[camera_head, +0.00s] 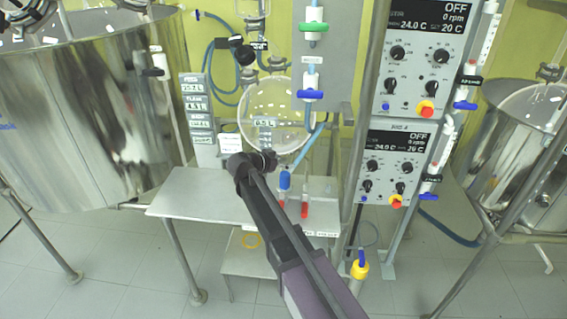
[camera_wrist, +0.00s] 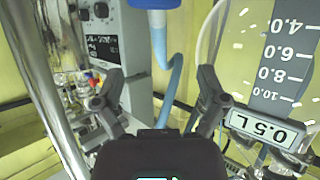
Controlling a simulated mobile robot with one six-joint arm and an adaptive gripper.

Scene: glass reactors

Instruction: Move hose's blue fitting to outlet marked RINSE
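The blue fitting (camera_head: 285,181) is at the lower end of the light blue hose (camera_head: 309,143), above the small metal table. It also shows at the top edge of the wrist view (camera_wrist: 153,4), partly cut off, with the hose (camera_wrist: 161,48) running from it. My gripper (camera_head: 264,160) is just left of and above the fitting. In the wrist view its fingers (camera_wrist: 162,78) are spread apart with the hose passing between or beyond them; depth is unclear. Red-ended upright outlets (camera_head: 304,208) stand by the fitting. Their labels (camera_head: 322,233) are too small to read, so RINSE cannot be picked out.
A round glass vessel (camera_head: 273,115) stands close behind my gripper. Control boxes (camera_head: 403,165) are on the right. A large steel tank (camera_head: 85,110) is at the left. The metal table (camera_head: 185,196) has clear space at its left.

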